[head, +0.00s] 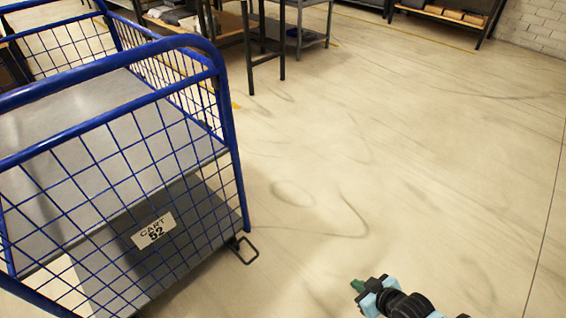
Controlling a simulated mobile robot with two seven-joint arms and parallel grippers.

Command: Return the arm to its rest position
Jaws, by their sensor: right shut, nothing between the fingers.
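My right gripper (359,286) shows at the bottom of the head view, right of centre, with part of my right arm behind it. Its small green fingertips are shut with nothing between them. It is over open floor and apart from the cart. My left gripper is not in view.
A blue wire-sided cart (232,150) labelled "CART 52" stands at the left, its grey shelves bare where seen. Dark tables and shelving (265,55) stand at the back. A low rack (440,15) with boxes is by the white brick wall (530,25). The floor (400,150) at centre and right is clear.

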